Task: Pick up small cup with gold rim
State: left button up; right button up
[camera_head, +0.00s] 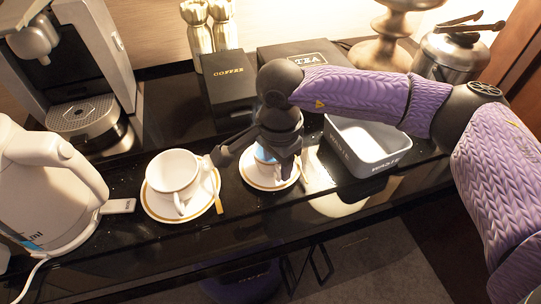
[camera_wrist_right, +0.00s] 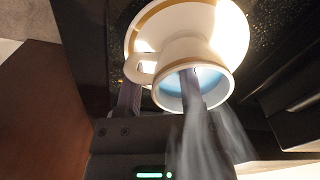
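The small white cup (camera_head: 262,157) stands on its gold-banded saucer (camera_head: 258,184), mostly hidden in the head view by my right gripper (camera_head: 254,161). In the right wrist view the cup (camera_wrist_right: 178,62) shows a gold rim, a handle on its left side and a bluish inside. The right gripper (camera_wrist_right: 160,88) is open there. One finger overlaps the cup's mouth and appears to reach inside; the other is outside, by the handle. I cannot tell whether either finger touches the cup. My left gripper is not in view.
A larger white cup (camera_head: 173,171) stands on a saucer (camera_head: 154,207) to the left, with a spoon (camera_head: 217,195). A white waste bin (camera_head: 371,151) is close on the right. Coffee (camera_head: 230,87) and tea (camera_head: 302,55) boxes stand behind. A kettle (camera_head: 42,190) and coffee machine (camera_head: 88,115) are left.

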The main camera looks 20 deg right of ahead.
grip_shut()
jog(key=shift+s+f, duration=0.1)
jog(key=shift+f, duration=0.05)
dwell(1.0)
